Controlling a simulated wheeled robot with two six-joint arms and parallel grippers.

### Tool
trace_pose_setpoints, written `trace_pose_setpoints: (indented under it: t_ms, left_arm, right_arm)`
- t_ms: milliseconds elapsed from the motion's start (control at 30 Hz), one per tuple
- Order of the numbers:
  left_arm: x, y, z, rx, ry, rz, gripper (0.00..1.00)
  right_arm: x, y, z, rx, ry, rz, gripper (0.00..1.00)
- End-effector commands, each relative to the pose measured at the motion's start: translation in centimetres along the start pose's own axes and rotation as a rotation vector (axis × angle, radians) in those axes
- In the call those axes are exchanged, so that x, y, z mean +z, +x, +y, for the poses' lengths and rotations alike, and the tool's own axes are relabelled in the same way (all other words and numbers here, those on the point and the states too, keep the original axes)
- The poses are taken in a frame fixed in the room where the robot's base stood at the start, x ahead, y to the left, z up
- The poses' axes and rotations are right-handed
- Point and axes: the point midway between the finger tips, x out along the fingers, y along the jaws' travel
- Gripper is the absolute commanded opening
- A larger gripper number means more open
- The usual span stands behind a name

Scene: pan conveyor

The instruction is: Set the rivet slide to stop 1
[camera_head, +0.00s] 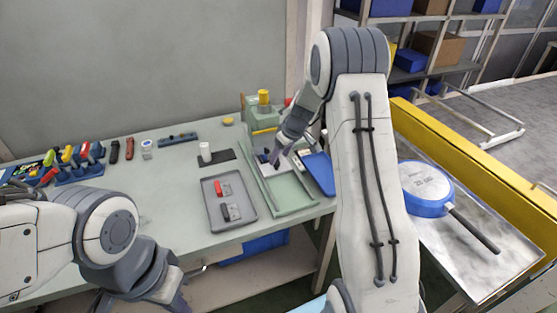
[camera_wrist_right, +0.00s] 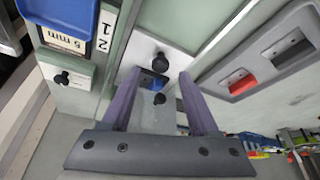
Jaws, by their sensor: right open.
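In the right wrist view, my right gripper (camera_wrist_right: 158,78) is open, its purple fingers spread either side of a small black knob (camera_wrist_right: 160,98) and a blue patch. Another black knob (camera_wrist_right: 160,62) stands on a white plate (camera_wrist_right: 143,48) just beyond the fingertips. I cannot tell for certain which knob is the rivet slide's. In the head view, my right gripper (camera_head: 272,157) is over the green fixture (camera_head: 290,192). My left gripper (camera_head: 172,300) is low at left, its jaws unclear.
A grey tray (camera_head: 247,212) with red and black pieces lies left of the fixture. A blue tray (camera_head: 320,176) lies to its right. A blue pan (camera_head: 424,184) rests on the metal conveyor at right. Tools stand at the table's left.

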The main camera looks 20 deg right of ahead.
Motion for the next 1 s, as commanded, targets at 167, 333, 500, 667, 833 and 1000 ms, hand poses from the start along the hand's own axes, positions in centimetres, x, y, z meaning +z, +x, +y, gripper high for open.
trace_pose_setpoints:
  t_ms: [167, 333, 500, 667, 833, 1000]
  left_arm:
    - [0.0, 0.6, 0.0, 0.0, 0.0, 0.0, 0.0]
    - [0.0, 0.8, -0.1, 0.0, 0.0, 0.0, 0.0]
    - [0.1, 0.9, -0.1, 0.0, 0.0, 0.0, 0.0]
    - [0.1, 0.8, -0.1, 0.0, 0.0, 0.0, 0.0]
    - [0.1, 0.8, -0.1, 0.0, 0.0, 0.0, 0.0]
    - [0.1, 0.8, -0.1, 0.0, 0.0, 0.0, 0.0]
  right_arm:
    - [-0.1, -3.8, 0.1, 0.003, 0.001, 0.004, 0.61]
    - [0.0, -6.4, 0.1, 0.002, 0.001, 0.003, 0.61]
    - [0.0, -7.5, 0.1, 0.001, 0.001, 0.001, 0.61]
    - [0.0, -7.7, 0.1, 0.0, 0.001, 0.0, 0.61]
    - [0.0, -7.6, 0.0, 0.0, 0.001, 0.0, 0.61]
    - [0.0, -7.6, -0.1, 0.0, 0.0, 0.0, 0.61]
